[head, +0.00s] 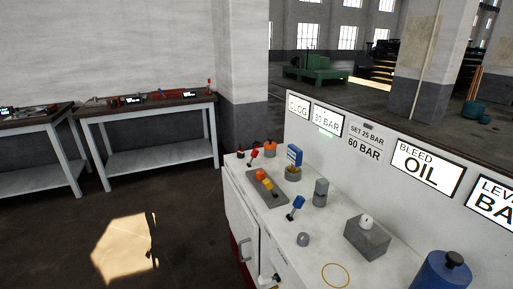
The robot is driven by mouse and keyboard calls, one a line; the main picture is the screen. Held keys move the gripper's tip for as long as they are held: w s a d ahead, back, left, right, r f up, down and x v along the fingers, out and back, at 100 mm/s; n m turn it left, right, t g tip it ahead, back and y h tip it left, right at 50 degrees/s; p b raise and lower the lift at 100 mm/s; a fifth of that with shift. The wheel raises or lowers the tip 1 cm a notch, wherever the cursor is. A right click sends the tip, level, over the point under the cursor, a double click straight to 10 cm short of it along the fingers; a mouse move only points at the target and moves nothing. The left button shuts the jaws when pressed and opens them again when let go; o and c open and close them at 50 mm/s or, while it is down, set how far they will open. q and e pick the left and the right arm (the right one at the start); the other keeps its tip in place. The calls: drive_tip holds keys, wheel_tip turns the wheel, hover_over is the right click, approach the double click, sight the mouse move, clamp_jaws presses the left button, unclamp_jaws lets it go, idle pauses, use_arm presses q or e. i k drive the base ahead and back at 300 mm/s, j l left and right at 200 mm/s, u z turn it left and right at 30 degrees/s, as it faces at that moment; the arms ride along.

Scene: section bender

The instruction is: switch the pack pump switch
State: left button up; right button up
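A white bench cabinet (243,218) carries several controls, and no readable label marks any of them as the pack pump switch. A red-tipped lever (253,155) and an orange knob (270,147) stand at its far end. A grey plate (277,199) bears orange and yellow handles (264,179). A blue-tipped lever (297,203) stands nearer, with a grey dome (303,239) in front of it. A grey box (367,239) with a white knob (366,219) is to the right. Neither gripper is in view.
A back panel (290,134) with signs such as "BLEED OIL" (427,167) rises behind the controls. A blue canister (440,273) stands at bottom right. Two work tables (148,108) (35,127) stand left, beyond open floor. A pillar (243,75) is behind.

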sight(239, 154)
drive_tip(key=i+j+z, duration=0.35)
drive_tip(key=j, duration=0.25)
drive_tip(key=i+j+z, duration=0.35)
drive_tip(key=j, duration=0.4)
drive_tip(key=i+j+z, duration=0.15)
drive_tip(key=j, duration=0.25)
drive_tip(key=i+j+z, duration=0.2)
drive_tip(key=j, duration=0.2)
drive_tip(key=k+l, duration=0.05)
